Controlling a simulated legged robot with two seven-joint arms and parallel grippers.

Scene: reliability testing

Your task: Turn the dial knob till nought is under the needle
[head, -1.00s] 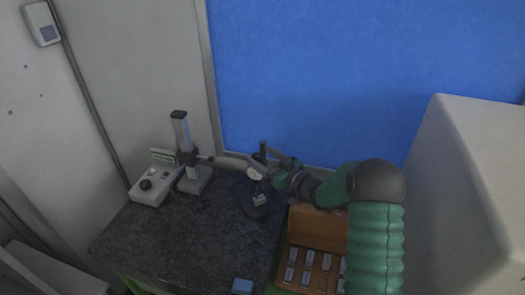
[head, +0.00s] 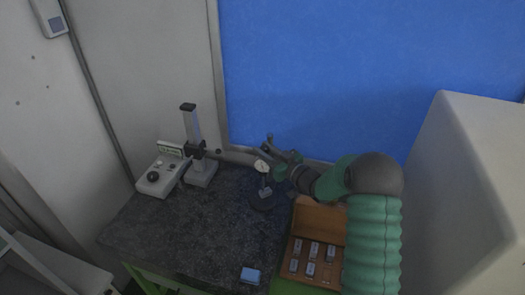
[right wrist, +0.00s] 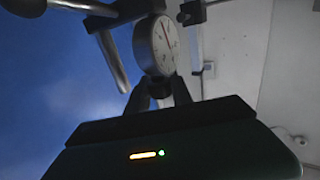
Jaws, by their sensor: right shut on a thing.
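The round dial gauge (head: 262,166) with a pale face stands on a post above a dark round base (head: 263,198), near the back of the dark table. In the right wrist view the dial face (right wrist: 166,48) is seen obliquely, with a reddish needle; its numbers are too small to read. My right gripper (head: 271,160) is at the dial, coming in from the right. In the right wrist view its dark fingers (right wrist: 160,93) are shut at the dial's lower edge, touching it. The fingers hide the exact grip point and any separate knob. My left gripper is out of view.
A white instrument box with a black knob (head: 157,176) and a column stand (head: 194,140) are left of the dial. An open wooden case (head: 318,222) holds several metal blocks on the right. The dark tabletop (head: 180,230) has free room.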

